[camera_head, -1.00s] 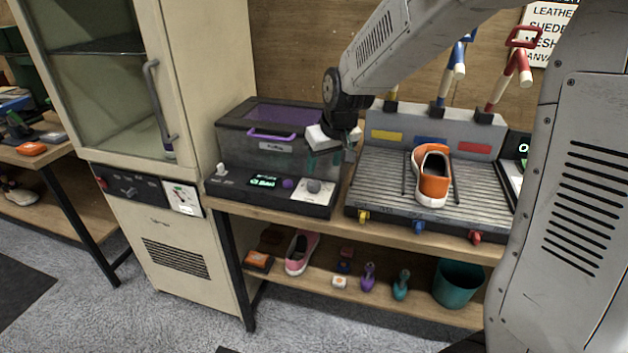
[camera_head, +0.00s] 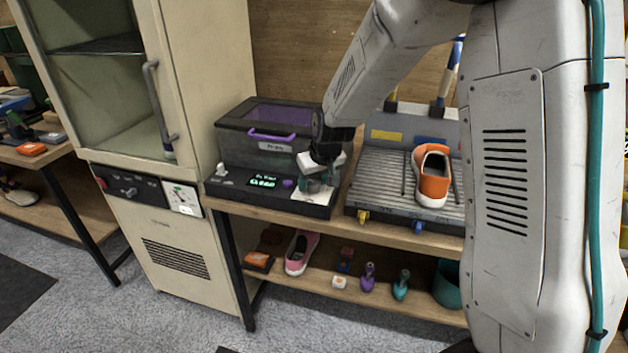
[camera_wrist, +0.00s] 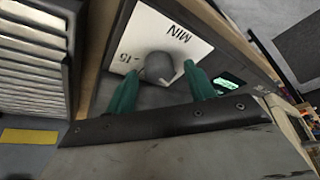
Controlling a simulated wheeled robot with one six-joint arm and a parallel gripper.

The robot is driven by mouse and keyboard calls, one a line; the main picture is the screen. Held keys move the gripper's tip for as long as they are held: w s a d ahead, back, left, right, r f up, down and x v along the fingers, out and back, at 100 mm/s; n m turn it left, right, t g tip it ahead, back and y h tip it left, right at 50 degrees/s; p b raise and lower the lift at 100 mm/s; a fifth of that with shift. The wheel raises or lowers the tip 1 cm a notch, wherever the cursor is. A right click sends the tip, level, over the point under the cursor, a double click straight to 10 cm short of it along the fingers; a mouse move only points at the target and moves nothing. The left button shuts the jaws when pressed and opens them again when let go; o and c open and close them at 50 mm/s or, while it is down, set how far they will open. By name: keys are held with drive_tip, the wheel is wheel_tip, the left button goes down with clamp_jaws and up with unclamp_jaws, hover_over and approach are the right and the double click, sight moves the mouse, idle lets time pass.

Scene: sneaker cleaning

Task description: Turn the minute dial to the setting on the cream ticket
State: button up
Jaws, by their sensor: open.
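The minute dial is a round grey knob (camera_wrist: 158,67) on a white plate (camera_wrist: 140,32) marked "MIN" and "15" in the wrist view. It belongs to the dark machine (camera_head: 222,185) with the purple-handled lid in the head view. My gripper (camera_wrist: 160,85) has two teal fingers, open, one on each side of the knob. I cannot tell whether they touch it. In the head view my gripper (camera_head: 318,185) is over the right end of the machine's front panel and hides the knob. No cream ticket can be made out.
A green display (camera_head: 263,181) and a purple button (camera_head: 287,184) sit left of the dial. An orange sneaker (camera_head: 432,178) stands on the ribbed tray (camera_head: 385,190) to the right. A cream cabinet (camera_head: 205,60) stands to the left.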

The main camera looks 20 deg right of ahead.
drive_tip(key=c, duration=1)
drive_tip(key=shift+m, duration=0.4)
drive_tip(key=m+h, duration=0.1)
drive_tip(key=m, duration=0.2)
drive_tip(key=shift+a+m+h, duration=0.15)
drive_tip(key=shift+m+h, duration=0.15)
drive_tip(key=m+h, duration=0.1)
drive_tip(key=m, duration=0.3)
drive_tip(key=shift+w+a+m+g+h, duration=0.1)
drive_tip(key=shift+m+g+h, duration=0.2)
drive_tip(key=shift+h, duration=0.1)
drive_tip(key=m+g+h, duration=0.1)
drive_tip(key=m, duration=0.3)
drive_tip(key=shift+w+a, duration=0.1)
drive_tip(key=m+g, duration=0.1)
drive_tip(key=m, duration=0.3)
drive_tip(key=shift+w+a+m+g+h, duration=0.1)
drive_tip(key=shift+m+g+h, duration=0.2)
drive_tip(key=shift+g, duration=0.1)
